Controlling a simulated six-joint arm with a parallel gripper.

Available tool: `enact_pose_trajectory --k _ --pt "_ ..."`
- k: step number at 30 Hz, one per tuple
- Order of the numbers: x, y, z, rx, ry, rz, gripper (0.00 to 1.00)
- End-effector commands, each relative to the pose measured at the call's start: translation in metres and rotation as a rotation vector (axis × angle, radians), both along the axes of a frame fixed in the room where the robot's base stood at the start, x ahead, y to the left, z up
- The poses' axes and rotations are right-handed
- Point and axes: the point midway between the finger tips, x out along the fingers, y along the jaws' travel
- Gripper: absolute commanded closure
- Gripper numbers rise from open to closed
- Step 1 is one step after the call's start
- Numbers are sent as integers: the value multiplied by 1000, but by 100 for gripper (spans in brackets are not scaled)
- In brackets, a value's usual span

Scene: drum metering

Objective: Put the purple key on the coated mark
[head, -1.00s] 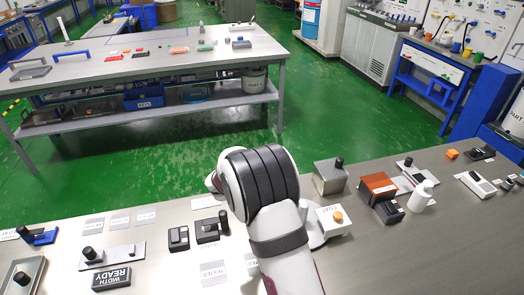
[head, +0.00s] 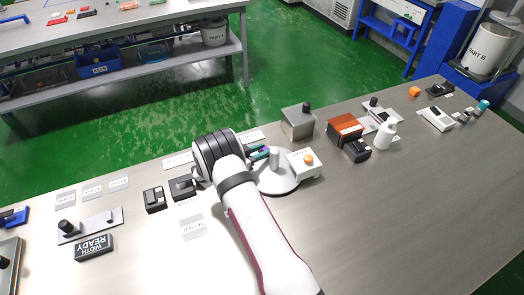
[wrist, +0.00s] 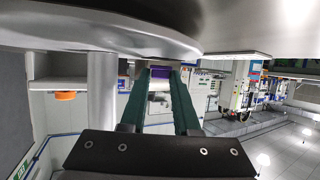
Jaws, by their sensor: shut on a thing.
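The purple key (wrist: 161,72) is a small block between the tips of my gripper (wrist: 160,78), whose dark green fingers are shut on it in the wrist view. In the head view, my gripper (head: 260,153) is beside the post of a round pale disc, and only a little purple shows there. Several pale label cards lie on the bench, including one reading TESTED (head: 193,228) and blurred ones at the left (head: 92,190) and behind my arm (head: 178,160). I cannot tell which is the coated mark.
The round disc (head: 277,184) carries an upright grey post (head: 274,158). A white box with an orange button (head: 304,165) stands to its right. A metal box (head: 298,122) and a brown block (head: 345,130) stand beyond. The bench's right front is clear.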

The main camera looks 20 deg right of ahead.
Motion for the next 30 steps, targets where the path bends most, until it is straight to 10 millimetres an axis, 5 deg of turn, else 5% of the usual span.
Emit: enact_pose_trajectory --k 12,13,18,30 --pt "0 0 -8 0 0 1 100" --pt "0 0 -8 0 0 1 68" --pt "0 0 -8 0 0 1 40" --pt "-3 12 -2 -1 -1 5 40"
